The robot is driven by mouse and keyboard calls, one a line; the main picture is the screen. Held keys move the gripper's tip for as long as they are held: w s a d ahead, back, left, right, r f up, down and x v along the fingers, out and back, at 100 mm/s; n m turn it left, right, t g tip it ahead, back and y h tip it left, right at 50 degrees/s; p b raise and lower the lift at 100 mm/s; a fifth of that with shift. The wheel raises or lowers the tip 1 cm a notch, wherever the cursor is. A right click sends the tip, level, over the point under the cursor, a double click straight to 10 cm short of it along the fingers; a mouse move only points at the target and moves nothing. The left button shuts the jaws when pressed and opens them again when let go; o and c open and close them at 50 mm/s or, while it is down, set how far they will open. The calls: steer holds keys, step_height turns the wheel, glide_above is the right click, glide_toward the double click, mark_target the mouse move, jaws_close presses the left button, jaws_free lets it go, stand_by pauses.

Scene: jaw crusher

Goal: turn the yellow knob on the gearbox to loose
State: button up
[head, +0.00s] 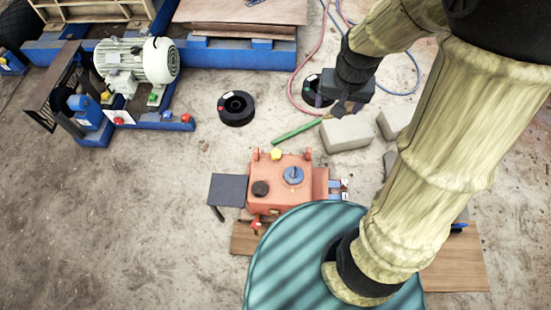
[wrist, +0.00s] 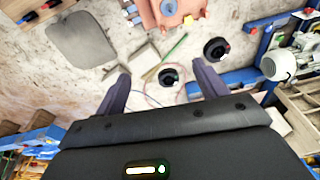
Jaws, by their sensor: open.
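The orange gearbox (head: 262,205) sits on the ground in front of me in the head view. The yellow knob (head: 276,153) is at its far edge. A black cap (head: 260,188) and a blue round part (head: 292,174) are on its top. My gripper (head: 333,103) is up and to the right of the gearbox in the head view, apart from it. In the wrist view my gripper (wrist: 161,70) has its two fingers spread with nothing between them.
Grey blocks (head: 346,133), a green rod (head: 297,130) and a black spool (head: 236,108) lie beyond the gearbox. A dark plate (head: 228,190) is at its left. A white motor (head: 137,62) stands on a blue frame at upper left. Bare ground lies left of the gearbox.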

steer(key=w+a+f+m+b, duration=0.1)
steer(key=w+a+f+b, duration=0.1)
steer(key=w+f+b, duration=0.35)
steer(key=w+a+f+m+g+b, duration=0.1)
steer(key=w+a+f+b, duration=0.2)
steer(key=f+b, duration=0.45)
steer(key=w+a+f+m+b, duration=0.15)
steer(key=w+f+b, duration=0.25)
steer(key=f, duration=0.5)
steer(key=m+g+b, duration=0.1)
steer(key=m+b, duration=0.1)
steer(key=b, duration=1.2)
glide_above(275, 154)
step_height(275, 154, down, 22)
steer(key=shift+f, duration=0.15)
steer(key=shift+w+d+f+n, duration=0.1)
steer(key=shift+d+n, duration=0.05)
steer(key=shift+n, duration=0.1)
step_height(275, 154, down, 17)
steer(key=b, duration=0.7)
steer(key=shift+f, duration=0.1)
steer(key=c, duration=1)
